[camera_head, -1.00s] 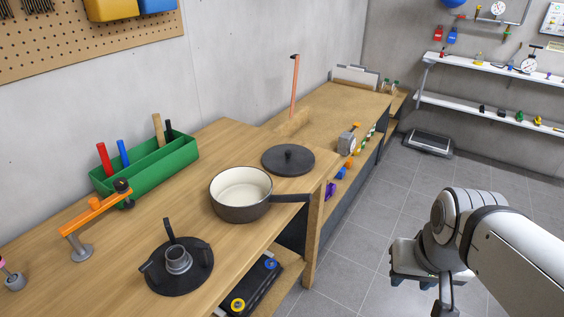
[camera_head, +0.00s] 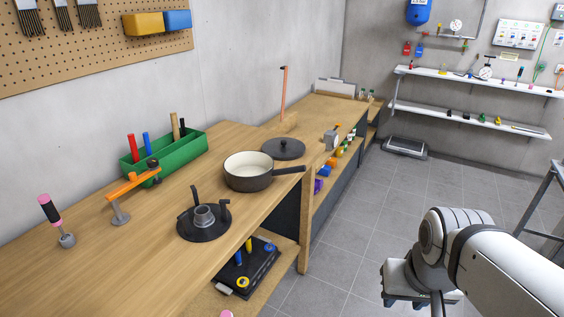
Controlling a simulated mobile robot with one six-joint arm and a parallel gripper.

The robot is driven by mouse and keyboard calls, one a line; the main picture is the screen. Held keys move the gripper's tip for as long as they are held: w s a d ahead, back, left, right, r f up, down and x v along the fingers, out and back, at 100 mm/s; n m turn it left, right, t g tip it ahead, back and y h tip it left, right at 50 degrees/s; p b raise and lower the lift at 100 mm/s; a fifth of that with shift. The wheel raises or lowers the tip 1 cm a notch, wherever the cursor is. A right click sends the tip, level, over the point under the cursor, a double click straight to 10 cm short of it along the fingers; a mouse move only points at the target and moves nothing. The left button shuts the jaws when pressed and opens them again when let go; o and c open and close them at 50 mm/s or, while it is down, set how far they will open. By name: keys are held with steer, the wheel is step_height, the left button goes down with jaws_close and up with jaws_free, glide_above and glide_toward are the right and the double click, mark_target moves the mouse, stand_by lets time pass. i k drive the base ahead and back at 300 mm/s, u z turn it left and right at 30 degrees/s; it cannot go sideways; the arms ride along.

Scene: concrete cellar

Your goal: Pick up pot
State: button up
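The pot (camera_head: 248,177) is dark outside and cream inside. It stands upright and uncovered on the wooden workbench, and its dark handle (camera_head: 289,169) points right past the bench's front edge. A dark round lid (camera_head: 283,149) with a knob lies on the bench just behind it. My arm comes in from the lower right, over the floor, well to the right of the pot and apart from it. Part of my gripper (camera_head: 437,301) shows at the bottom edge. Its fingertips are cut off, so its opening is hidden.
A black burner stand with upright prongs (camera_head: 204,219) sits left of the pot. A green toolbox (camera_head: 170,154) and an orange lever (camera_head: 134,184) stand farther left. A lower shelf holds a black tray (camera_head: 237,272). The grey tiled floor (camera_head: 352,215) beside the bench is clear.

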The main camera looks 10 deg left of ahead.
mark_target(248, 171)
steer(key=u, duration=0.8)
steer(key=i, duration=1)
steer(key=z, duration=0.4)
steer(key=k, duration=1.35)
steer(key=z, duration=0.8)
steer(key=i, duration=1.55)
steer(key=u, duration=0.5)
